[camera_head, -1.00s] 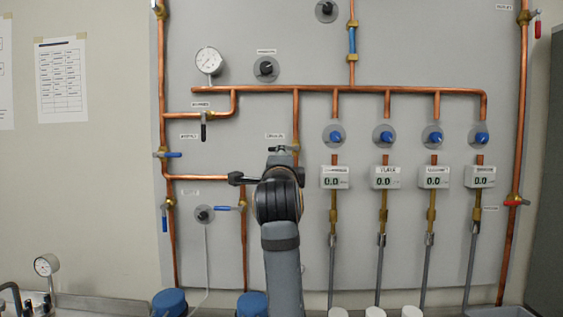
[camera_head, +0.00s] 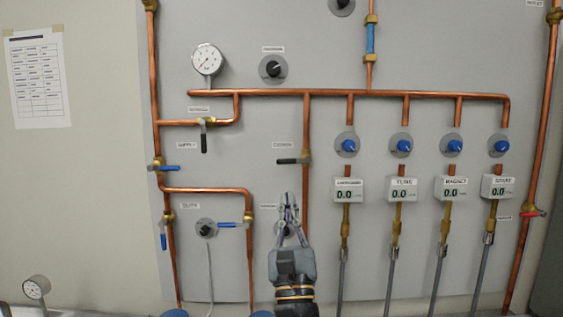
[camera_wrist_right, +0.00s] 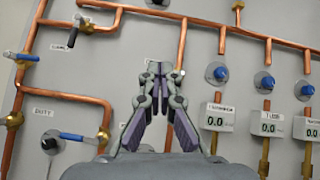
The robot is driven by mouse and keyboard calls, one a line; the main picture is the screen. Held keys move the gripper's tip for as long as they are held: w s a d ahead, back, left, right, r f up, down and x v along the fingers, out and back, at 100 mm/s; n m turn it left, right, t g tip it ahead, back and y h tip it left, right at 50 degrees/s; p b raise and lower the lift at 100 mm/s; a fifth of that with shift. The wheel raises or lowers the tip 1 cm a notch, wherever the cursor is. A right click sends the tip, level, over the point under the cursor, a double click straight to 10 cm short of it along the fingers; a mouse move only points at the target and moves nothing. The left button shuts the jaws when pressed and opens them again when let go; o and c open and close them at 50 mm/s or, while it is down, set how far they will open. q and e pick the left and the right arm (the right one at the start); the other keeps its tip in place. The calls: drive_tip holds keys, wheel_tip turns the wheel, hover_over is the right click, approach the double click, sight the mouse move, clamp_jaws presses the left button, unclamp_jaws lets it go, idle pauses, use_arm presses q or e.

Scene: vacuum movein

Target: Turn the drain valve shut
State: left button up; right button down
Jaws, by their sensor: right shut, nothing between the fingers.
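I cannot read which label marks the drain valve. A brass valve with a black lever (camera_head: 292,161) sits on the vertical copper pipe (camera_head: 306,125) in the middle of the panel. Its lever points left, across the pipe. My right gripper (camera_head: 288,197) is shut and empty, with its fingertips just below this lever in the head view. In the right wrist view, my gripper's fingers (camera_wrist_right: 158,70) rise in front of the pipe and hide most of that valve. I cannot tell whether they touch anything. My left gripper is out of view.
Blue-handled valves (camera_head: 163,168) sit to the left, and a black lever (camera_head: 204,142) hangs down near the gauge (camera_head: 207,60). Blue knobs and digital displays (camera_head: 347,190) line the right. A red-handled valve (camera_head: 536,213) is at far right. A round fitting (camera_head: 283,230) is partly hidden behind my gripper.

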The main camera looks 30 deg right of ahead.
wheel_tip(320, 180, down, 4)
drive_tip(key=w+d+m+g, duration=0.2)
drive_tip(key=p, duration=0.5)
approach(287, 162)
drive_tip(key=x, duration=0.5)
drive_tip(key=shift+w+d+r, duration=0.2)
drive_tip(key=shift+w, duration=0.05)
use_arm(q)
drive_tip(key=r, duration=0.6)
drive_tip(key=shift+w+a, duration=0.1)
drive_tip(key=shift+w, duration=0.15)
use_arm(e)
drive_tip(key=shift+w+d+r, duration=0.15)
drive_tip(key=shift+w+d, duration=0.1)
drive_tip(key=shift+w, duration=0.2)
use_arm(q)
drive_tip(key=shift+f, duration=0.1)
use_arm(e)
drive_tip(key=shift+w+r+m+g+h, duration=0.15)
drive_tip(key=shift+r+m+g+h, duration=0.25)
drive_tip(key=shift+m, duration=0.3)
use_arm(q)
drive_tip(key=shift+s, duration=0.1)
use_arm(e)
drive_tip(key=shift+r, duration=0.25)
